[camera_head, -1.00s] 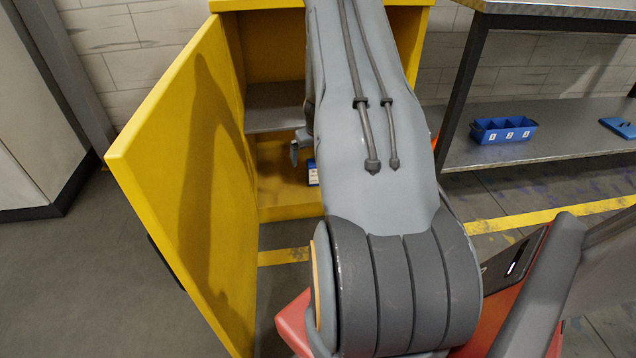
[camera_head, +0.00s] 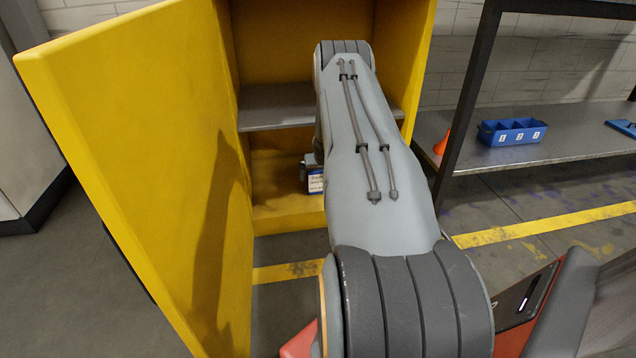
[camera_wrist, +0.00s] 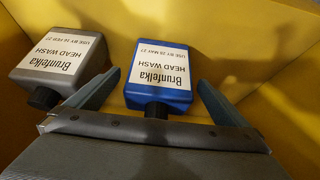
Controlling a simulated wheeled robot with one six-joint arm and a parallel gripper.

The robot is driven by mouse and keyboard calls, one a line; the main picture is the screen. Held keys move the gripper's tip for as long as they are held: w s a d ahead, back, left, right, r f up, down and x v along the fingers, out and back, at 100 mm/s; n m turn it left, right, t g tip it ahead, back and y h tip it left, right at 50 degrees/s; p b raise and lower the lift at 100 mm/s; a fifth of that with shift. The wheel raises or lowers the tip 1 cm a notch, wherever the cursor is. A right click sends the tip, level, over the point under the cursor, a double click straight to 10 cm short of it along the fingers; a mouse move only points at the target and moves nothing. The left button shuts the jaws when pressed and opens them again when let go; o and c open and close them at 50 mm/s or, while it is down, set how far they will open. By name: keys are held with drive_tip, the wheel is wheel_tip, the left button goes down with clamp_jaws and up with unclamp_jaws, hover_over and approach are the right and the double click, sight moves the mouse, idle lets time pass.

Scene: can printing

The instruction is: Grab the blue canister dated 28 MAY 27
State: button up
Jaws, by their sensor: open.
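The blue canister (camera_wrist: 160,75) stands in the yellow cabinet, with a white label reading Brunfelka HEAD WASH, USE BY 28 MAY 27, and a dark cap. In the wrist view my gripper (camera_wrist: 152,92) is open, its two fingers on either side of the canister's cap end. I see gaps between the fingers and the canister. In the head view part of a blue canister (camera_head: 315,180) shows in the lower compartment; my arm hides the rest and most of the gripper.
A grey canister (camera_wrist: 62,68) with a similar label stands just left of my left finger. A metal shelf (camera_head: 270,108) crosses the cabinet above. The open yellow door (camera_head: 150,150) is at left. A blue bin (camera_head: 510,131) sits on the rack at right.

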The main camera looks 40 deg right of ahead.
sight(318, 179)
drive_tip(key=shift+b+x, duration=1.9)
drive_tip(key=shift+x, duration=0.85)
drive_tip(key=shift+r, duration=0.1)
drive_tip(key=c, duration=1.6)
